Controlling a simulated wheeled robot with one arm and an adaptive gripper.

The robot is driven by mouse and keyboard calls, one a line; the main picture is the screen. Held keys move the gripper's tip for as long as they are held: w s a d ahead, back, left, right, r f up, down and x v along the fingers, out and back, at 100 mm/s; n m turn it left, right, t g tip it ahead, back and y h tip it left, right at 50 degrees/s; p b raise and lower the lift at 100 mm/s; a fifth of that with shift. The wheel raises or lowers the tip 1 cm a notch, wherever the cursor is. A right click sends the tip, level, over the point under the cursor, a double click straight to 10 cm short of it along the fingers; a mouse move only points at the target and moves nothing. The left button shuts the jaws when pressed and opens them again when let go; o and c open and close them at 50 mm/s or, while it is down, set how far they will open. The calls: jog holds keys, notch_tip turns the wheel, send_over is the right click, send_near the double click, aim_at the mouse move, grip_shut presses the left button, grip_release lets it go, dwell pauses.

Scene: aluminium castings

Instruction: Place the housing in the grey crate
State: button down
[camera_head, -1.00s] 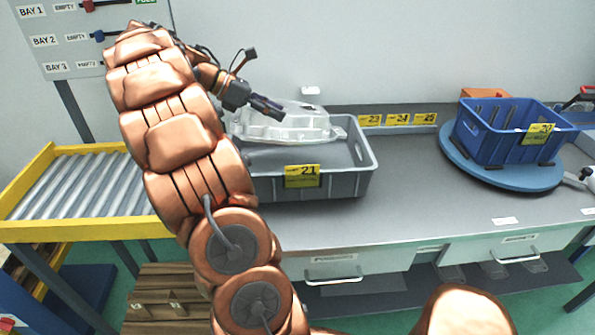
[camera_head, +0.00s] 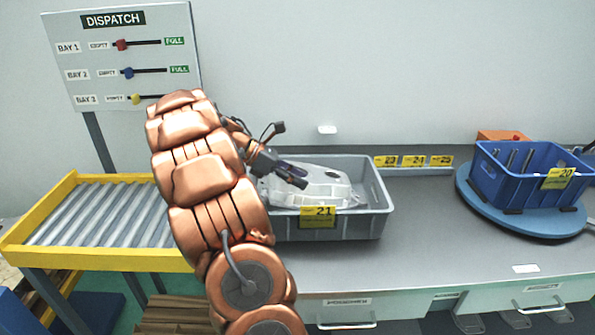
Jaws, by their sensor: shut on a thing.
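The housing (camera_head: 315,184) is a pale silver casting. It sits low within the walls of the grey crate (camera_head: 376,222), below the crate's rear rim. Whether it touches the crate floor cannot be told. The grey crate stands on the workbench and bears a yellow label with 21. My gripper (camera_head: 298,178) reaches in from the left over the crate and is shut on the housing near its upper left part. My arm hides the crate's left end and some of the housing.
A blue crate (camera_head: 520,182) labelled 20 stands on a round blue turntable (camera_head: 478,203) at the right. A roller conveyor (camera_head: 105,215) with yellow rails lies at the left, below the dispatch board (camera_head: 130,55). The bench (camera_head: 430,225) between the crates is clear.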

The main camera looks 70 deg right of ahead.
jog(key=shift+f, duration=1.15)
jog(key=c, duration=0.7)
grip_release()
jog(key=shift+o, duration=0.2)
notch_tip(320, 180, up, 6)
send_over(260, 186)
jog(key=shift+r+b, duration=0.1)
jog(key=shift+b, duration=0.2)
jog(key=shift+r, duration=0.1)
